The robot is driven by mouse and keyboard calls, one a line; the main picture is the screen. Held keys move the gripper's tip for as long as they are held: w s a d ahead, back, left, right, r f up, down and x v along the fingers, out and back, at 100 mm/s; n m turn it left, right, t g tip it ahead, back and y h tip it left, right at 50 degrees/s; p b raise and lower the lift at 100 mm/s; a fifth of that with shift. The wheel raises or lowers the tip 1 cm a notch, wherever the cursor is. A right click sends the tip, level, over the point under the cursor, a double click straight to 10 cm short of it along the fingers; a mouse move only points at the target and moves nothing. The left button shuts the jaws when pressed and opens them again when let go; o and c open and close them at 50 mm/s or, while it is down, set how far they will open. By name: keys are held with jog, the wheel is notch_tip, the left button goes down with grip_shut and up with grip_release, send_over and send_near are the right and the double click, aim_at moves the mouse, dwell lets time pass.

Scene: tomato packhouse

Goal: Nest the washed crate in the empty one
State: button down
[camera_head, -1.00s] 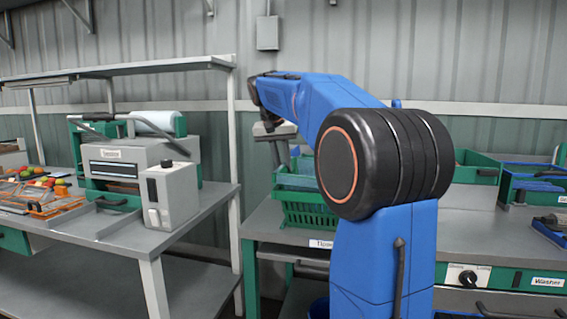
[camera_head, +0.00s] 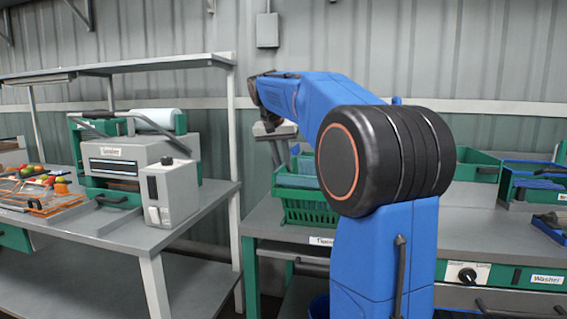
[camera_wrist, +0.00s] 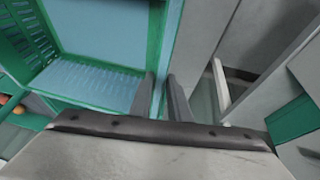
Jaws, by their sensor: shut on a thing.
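A green slatted crate (camera_head: 310,212) stands on the table left of my arm. A second crate (camera_head: 290,181), green with pale blue, shows at its top; its right part is hidden by my arm. I cannot tell how deep it sits in the lower one. In the wrist view a green crate with a pale blue inside (camera_wrist: 95,80) fills the upper left. My gripper (camera_wrist: 164,85) is shut on this crate's right wall, one finger on each side. In the head view my gripper (camera_head: 295,150) is small and partly hidden by my arm.
A labelled machine (camera_head: 120,160) stands on the left table beside a tray (camera_head: 45,203) of tomatoes. More green crates (camera_head: 478,166) stand at the right. A washer panel (camera_head: 500,278) is at the lower right. The metal wall is close behind.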

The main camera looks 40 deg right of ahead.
jog(key=shift+f, duration=0.5)
jog(key=c, duration=1.6)
grip_release()
jog(key=c, duration=0.3)
jog(key=shift+r, duration=0.1)
jog(key=shift+r, duration=3.45)
